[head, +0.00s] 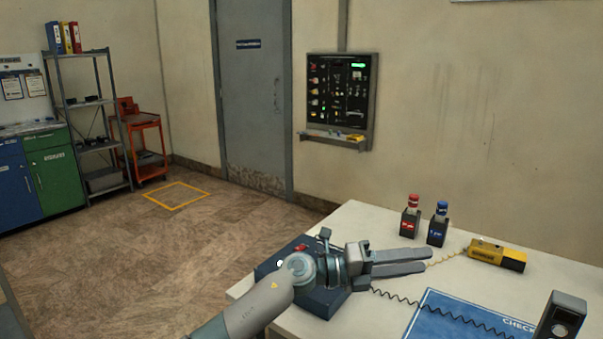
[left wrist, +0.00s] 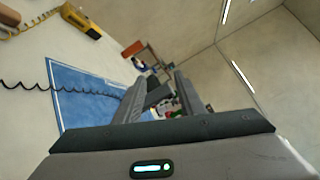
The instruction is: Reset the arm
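My left arm (head: 262,302) comes in from the bottom left of the head view and reaches over the near left part of the white table. My left gripper (head: 412,262) points right above the table, its two fingers apart with a narrow gap and nothing seen held. In the left wrist view my left gripper (left wrist: 160,92) also shows its fingers apart; a dark grey shape shows between or behind them, and I cannot tell what it is. My right gripper is not in view.
Beneath my left arm is a dark blue box (head: 322,302) on the white table (head: 375,218). A red-capped holder (head: 410,222), a blue-capped holder (head: 438,228) and a yellow device (head: 497,254) stand behind. A blue mat (head: 440,312) and a dark upright device (head: 560,320) are at right.

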